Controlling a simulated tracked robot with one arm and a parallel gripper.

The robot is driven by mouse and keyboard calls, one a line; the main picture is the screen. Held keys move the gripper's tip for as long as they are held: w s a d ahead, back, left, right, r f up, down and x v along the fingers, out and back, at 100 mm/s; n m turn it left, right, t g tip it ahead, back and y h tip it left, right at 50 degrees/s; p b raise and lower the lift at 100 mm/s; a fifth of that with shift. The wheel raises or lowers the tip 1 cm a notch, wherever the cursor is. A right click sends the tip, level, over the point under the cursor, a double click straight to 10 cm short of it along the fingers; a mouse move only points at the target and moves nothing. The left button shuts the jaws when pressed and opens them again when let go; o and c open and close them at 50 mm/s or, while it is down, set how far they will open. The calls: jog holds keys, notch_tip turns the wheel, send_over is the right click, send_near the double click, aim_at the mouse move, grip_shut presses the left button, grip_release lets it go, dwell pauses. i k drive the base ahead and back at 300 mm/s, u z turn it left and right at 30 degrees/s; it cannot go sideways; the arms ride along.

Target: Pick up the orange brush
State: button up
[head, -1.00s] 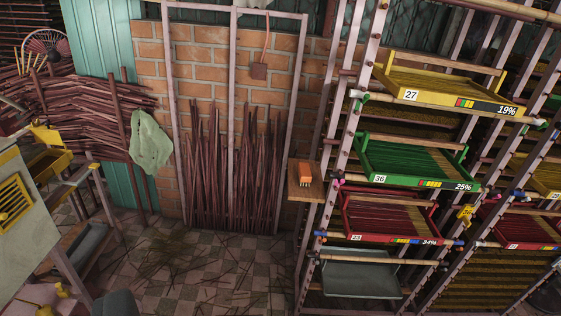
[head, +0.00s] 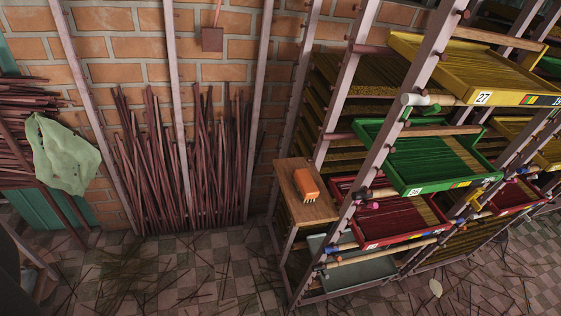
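The orange brush (head: 305,184) lies on a small wooden shelf (head: 313,211) at the near left end of the drying rack. Its pale bristles face the front of the shelf. Nothing touches it but the shelf, and no part of it is covered. My gripper does not show in this view.
The rack (head: 373,142) holds a yellow tray (head: 458,62), a green tray (head: 420,168) and a red tray (head: 398,236) right of the shelf. Dark sticks (head: 168,165) lean on the brick wall. A green cloth (head: 62,155) hangs at left. The tiled floor (head: 200,275) is littered with sticks.

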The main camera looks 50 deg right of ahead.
aim_at(306, 185)
jog(key=u, duration=0.05)
jog(key=i, duration=1.45)
jog(key=z, duration=2.15)
